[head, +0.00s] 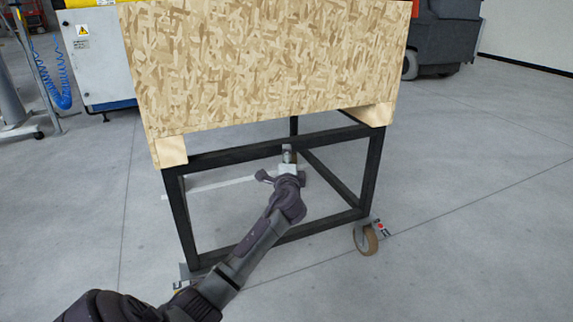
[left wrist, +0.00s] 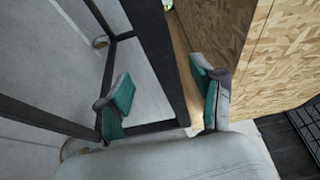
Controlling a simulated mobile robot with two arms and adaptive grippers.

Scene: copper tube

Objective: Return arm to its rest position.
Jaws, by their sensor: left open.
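My left arm (head: 245,255) comes in from the bottom left in the head view and stretches forward to the black metal frame under the wooden crate. My left gripper (head: 280,176) is at its far end, in front of the frame's opening and below the crate. In the left wrist view, the gripper (left wrist: 162,85) has its two green-padded fingers wide apart with nothing held. A dark frame beam (left wrist: 165,60) appears between the fingers; I cannot tell how close it is. No copper tube shows. My right gripper is in neither view.
The crate (head: 265,65) of chipboard stands on the black frame (head: 370,165), which has a caster (head: 367,240) at the front right. A white and yellow machine (head: 98,60) is behind left, a dark machine (head: 445,35) behind right. Grey floor (head: 475,190) is clear at right.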

